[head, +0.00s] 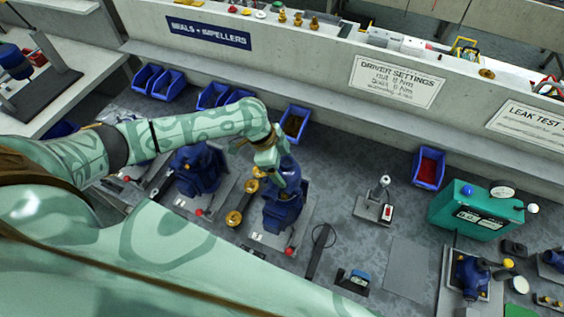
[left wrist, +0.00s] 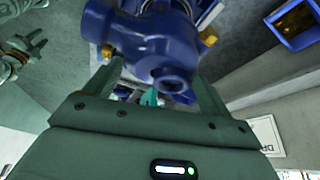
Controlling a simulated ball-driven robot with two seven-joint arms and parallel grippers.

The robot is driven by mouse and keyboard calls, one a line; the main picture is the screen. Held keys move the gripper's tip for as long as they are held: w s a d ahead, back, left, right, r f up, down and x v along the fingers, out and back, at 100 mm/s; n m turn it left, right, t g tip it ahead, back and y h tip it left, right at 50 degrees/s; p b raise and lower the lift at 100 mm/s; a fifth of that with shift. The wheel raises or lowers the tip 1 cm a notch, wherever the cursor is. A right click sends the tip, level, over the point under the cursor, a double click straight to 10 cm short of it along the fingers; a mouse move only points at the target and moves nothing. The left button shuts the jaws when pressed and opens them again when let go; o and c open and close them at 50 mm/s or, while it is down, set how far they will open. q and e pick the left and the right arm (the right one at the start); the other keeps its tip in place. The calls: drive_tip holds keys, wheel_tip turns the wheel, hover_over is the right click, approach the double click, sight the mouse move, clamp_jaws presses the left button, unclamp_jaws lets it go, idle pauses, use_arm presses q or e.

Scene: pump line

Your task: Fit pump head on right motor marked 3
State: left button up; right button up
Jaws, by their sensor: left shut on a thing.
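My left gripper (head: 284,172) reaches in from the left, pointing down over the right blue motor unit (head: 283,208). In the left wrist view, the fingers of my left gripper (left wrist: 155,85) are shut on a dark blue pump head (left wrist: 150,38) with brass fittings. In the head view the pump head and the motor blend into one blue shape. I cannot tell whether they touch or are apart. A small white label (head: 257,236) lies beside this motor, but its mark is too small to read. Another blue motor unit (head: 197,168) stands to the left.
Brass fittings (head: 234,218) stand left of the right motor. A red-tipped lever (head: 289,251) is in front. Blue bins (head: 294,122) line the wall behind. A green tester box (head: 474,212) stands at right. A grey mat (head: 407,268) is bare.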

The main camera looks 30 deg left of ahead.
use_arm(q)
drive_tip(key=shift+f, duration=0.2)
idle(0.6)
idle(0.9)
drive_tip(key=shift+f+b, duration=1.45)
drive_tip(key=shift+f, duration=1.2)
drive_tip(key=o, duration=1)
drive_tip(key=shift+r, duration=0.1)
wheel_tip(320, 180, up, 9)
drive_tip(key=p, duration=1)
